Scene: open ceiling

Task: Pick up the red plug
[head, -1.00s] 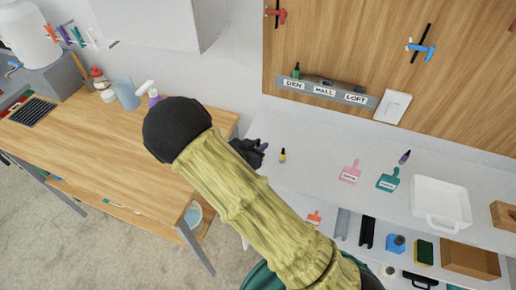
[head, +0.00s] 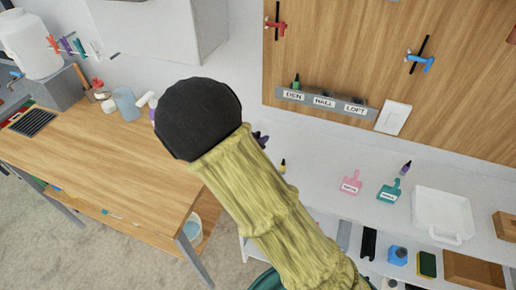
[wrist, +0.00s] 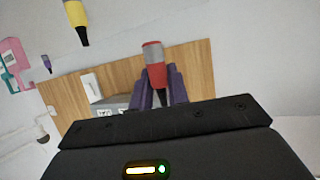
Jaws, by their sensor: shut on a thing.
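The red plug (wrist: 154,66) has a grey band and a dark lower part. In the wrist view it stands between the purple fingers of my gripper (wrist: 162,84), which are shut on it. In the head view my arm hides the plug and most of my gripper; only a bit of a dark purple finger (head: 262,139) shows beside the arm, over the white counter near the yellow plug (head: 283,167). The yellow plug also shows at the top left of the wrist view (wrist: 75,14).
A labelled rail (head: 310,98) on the wooden wall panel holds a green plug (head: 296,82). A pink tag (head: 351,184), a teal tag (head: 389,191), a purple plug (head: 406,167) and a white tray (head: 443,207) are on the counter. A wooden workbench (head: 110,165) stands left.

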